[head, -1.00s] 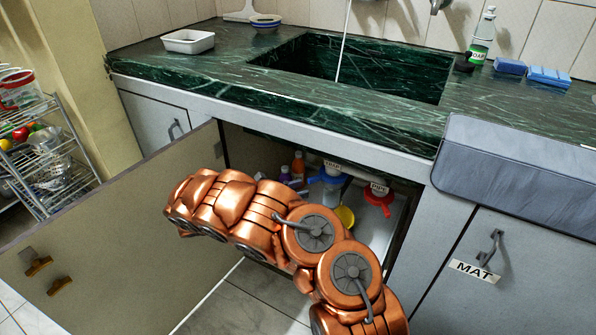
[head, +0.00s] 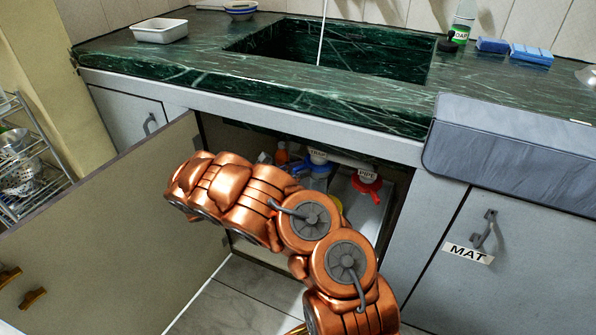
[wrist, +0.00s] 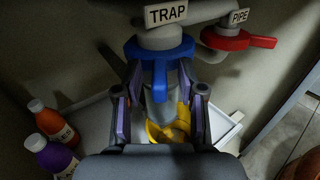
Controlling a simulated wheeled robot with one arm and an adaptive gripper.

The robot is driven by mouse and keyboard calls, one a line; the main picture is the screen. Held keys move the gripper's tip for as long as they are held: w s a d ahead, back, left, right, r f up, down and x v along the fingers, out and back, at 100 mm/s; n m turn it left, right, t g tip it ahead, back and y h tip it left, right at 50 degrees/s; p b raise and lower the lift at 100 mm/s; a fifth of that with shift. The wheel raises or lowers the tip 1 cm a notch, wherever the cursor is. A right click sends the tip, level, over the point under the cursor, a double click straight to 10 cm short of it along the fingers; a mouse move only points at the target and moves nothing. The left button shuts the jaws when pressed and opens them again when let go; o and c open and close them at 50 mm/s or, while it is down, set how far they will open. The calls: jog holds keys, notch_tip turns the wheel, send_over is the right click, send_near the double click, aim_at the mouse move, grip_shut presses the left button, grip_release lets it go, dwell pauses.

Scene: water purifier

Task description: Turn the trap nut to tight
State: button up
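The blue trap nut (wrist: 150,50) sits on the grey pipe under the TRAP label (wrist: 166,14) in the wrist view. It also shows in the head view (head: 318,158), inside the open cabinet under the sink. My gripper (wrist: 159,82) is open in the wrist view, with one finger on each side of the grey pipe piece below the nut. The fingertips reach up near the nut's lower edge; I cannot tell whether they touch it. In the head view my copper arm hides the gripper.
A red pipe nut (wrist: 228,40) is to the right of the trap nut. A yellow round thing (wrist: 168,130) lies below. The open cabinet door (head: 110,225) is left of my arm.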

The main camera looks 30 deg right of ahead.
grip_shut()
dwell(0.7)
